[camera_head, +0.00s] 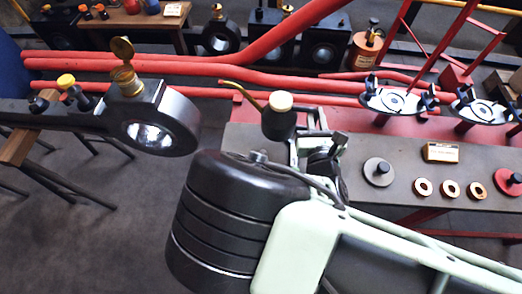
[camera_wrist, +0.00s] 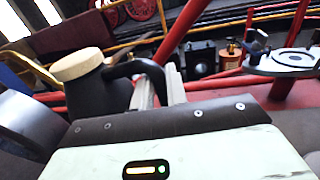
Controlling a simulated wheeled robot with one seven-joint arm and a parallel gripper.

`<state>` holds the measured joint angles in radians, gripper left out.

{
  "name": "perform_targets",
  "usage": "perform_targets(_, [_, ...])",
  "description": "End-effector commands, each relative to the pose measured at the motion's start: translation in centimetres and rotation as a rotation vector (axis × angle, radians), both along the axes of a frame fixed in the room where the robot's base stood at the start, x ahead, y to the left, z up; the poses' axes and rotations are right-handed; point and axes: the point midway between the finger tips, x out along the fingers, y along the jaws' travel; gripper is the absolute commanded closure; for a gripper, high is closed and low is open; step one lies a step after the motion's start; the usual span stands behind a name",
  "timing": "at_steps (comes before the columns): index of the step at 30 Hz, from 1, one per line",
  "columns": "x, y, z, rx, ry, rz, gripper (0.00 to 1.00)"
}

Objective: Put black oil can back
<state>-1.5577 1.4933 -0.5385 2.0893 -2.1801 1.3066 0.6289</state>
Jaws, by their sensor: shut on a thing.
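The black oil can (camera_head: 279,123) has a cream lid and a thin brass spout pointing up to the left. My gripper (camera_head: 314,122) is shut on the can's black handle, at its right side, and holds the can in the air. In the wrist view the can (camera_wrist: 100,92) is at the left, its cream lid uppermost and slightly tilted. The two gripper fingers (camera_wrist: 160,88) are at the handle. The can's lower part is partly hidden behind my gripper and wrist.
Red pipes (camera_head: 205,68) run behind. A black rod end with a brass cup (camera_head: 150,124) is at the left. A copper can (camera_head: 367,48) stands farther back.

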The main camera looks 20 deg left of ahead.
Motion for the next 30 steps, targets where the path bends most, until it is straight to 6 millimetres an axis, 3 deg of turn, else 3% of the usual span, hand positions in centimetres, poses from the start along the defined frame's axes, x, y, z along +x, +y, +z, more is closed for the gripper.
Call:
perform_targets(1, [-0.8,2.3,0.1,0.008,0.000,0.027,1.00])
perform_targets(3, [-1.7,4.4,0.4,0.005,0.001,0.053,1.00])
perform_targets(9, [-3.2,7.6,0.9,-0.003,0.004,0.094,1.00])
perform_targets(14, [-3.3,7.9,-0.3,-0.005,0.003,0.097,1.00])
perform_targets(24, [-3.3,7.8,-4.9,-0.003,0.003,0.096,1.00])
perform_targets(30, [-3.3,7.8,-5.6,-0.004,0.004,0.096,1.00])
